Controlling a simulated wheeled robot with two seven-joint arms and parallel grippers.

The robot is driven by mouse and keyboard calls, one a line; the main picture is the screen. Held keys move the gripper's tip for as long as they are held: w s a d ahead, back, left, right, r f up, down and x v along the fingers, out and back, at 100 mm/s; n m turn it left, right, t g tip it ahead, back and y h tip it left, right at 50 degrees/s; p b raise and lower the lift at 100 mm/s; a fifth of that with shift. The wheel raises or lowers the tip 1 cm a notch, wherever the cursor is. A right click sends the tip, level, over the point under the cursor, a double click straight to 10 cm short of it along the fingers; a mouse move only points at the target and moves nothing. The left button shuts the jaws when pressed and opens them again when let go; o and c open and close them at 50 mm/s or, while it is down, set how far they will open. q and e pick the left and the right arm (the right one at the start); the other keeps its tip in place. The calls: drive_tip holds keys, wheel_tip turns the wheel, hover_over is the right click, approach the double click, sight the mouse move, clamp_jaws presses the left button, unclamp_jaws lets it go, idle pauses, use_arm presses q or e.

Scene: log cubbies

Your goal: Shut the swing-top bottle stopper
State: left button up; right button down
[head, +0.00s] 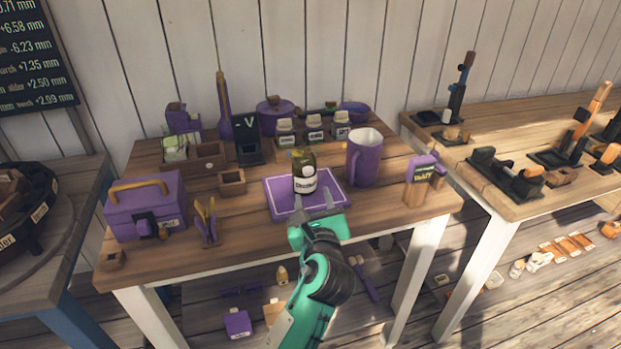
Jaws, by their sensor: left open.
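The bottle (304,184) is dark green with a pale label. It stands upright on a purple tray (275,203) with a pale edge line, near the middle of the table. Its top is small in the head view, and I cannot tell how the stopper sits. My left gripper (314,206) is open, with its two grey fingers apart and pointing at the bottle from the near side, over the tray's front edge. Nothing shows between the fingers, and I cannot tell whether they touch the bottle. My right gripper is not in view.
A tall purple mug (363,158) stands right of the bottle, close to the tray. A purple toolbox (146,206) is at the left and a small wooden box (232,182) left of the tray. Several white-labelled jars (314,127) stand behind.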

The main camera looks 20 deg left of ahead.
sight(309, 175)
use_arm(q)
drive_tip(key=x, duration=0.7)
drive_tip(key=shift+w, duration=0.3)
drive_tip(key=shift+w+a, duration=0.1)
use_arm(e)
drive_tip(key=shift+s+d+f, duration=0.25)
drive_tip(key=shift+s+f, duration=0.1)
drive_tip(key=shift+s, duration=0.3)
use_arm(q)
drive_tip(key=shift+c, duration=0.5)
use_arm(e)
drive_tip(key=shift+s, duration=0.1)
